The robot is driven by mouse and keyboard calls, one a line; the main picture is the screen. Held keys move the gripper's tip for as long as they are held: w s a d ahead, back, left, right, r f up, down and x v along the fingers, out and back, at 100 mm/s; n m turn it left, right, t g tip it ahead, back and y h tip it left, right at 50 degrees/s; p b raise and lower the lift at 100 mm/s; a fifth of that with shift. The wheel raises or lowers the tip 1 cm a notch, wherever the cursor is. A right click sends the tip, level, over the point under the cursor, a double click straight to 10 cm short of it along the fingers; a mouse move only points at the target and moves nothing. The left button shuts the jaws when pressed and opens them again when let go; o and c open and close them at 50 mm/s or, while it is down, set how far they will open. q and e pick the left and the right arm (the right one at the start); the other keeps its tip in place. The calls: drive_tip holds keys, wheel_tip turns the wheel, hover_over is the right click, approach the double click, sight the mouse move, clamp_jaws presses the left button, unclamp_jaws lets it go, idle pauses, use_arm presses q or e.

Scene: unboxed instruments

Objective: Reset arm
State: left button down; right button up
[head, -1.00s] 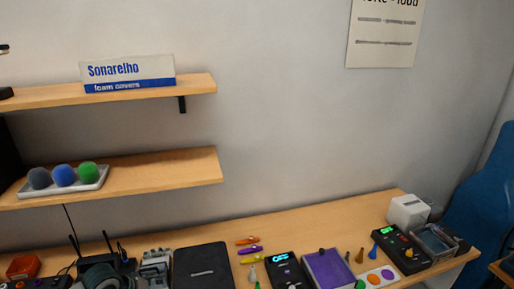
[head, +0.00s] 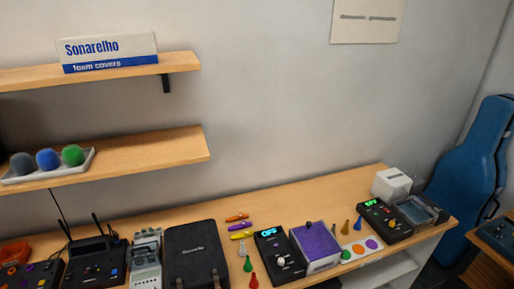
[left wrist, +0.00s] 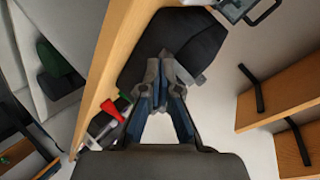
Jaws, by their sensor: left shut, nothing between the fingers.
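My left gripper (left wrist: 166,72) shows in the left wrist view, with its fingertips together and nothing between them. A black case (left wrist: 180,38) lies on the wooden table behind the fingertips in that view; I cannot tell how far apart they are. In the head view, what looks like the same black case (head: 196,255) lies near the middle front of the table (head: 290,205). Neither gripper shows in the head view, and my right gripper is not in view.
Several small coloured items, black devices, a purple-topped box (head: 317,243) and a white box (head: 391,182) crowd the table. Two wall shelves (head: 130,160) hang at left, one with a tray of foam balls (head: 47,160). A blue instrument case (head: 474,160) stands at right.

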use_arm(q)
drive_tip(key=s+d+f+n+g+h, duration=0.1)
drive_tip(key=s+d+f+n+g, duration=0.1)
drive_tip(key=s+f+n+g, duration=0.45)
drive_tip(key=s+d+f+n+g+h, duration=0.15)
drive_tip(key=s+f, duration=0.25)
drive_tip(key=s, duration=0.6)
wheel_tip(320, 180, down, 26)
drive_tip(key=s+r+g, duration=0.1)
drive_tip(key=s+g, duration=0.1)
drive_tip(key=s+a+f+m+g, duration=0.1)
drive_tip(key=s+a+f, duration=0.1)
drive_tip(key=s+f, duration=1.5)
drive_tip(key=shift+s+a+f, duration=0.35)
drive_tip(key=shift+s+f, duration=0.05)
drive_tip(key=shift+s, duration=0.3)
drive_tip(key=shift+y, duration=0.25)
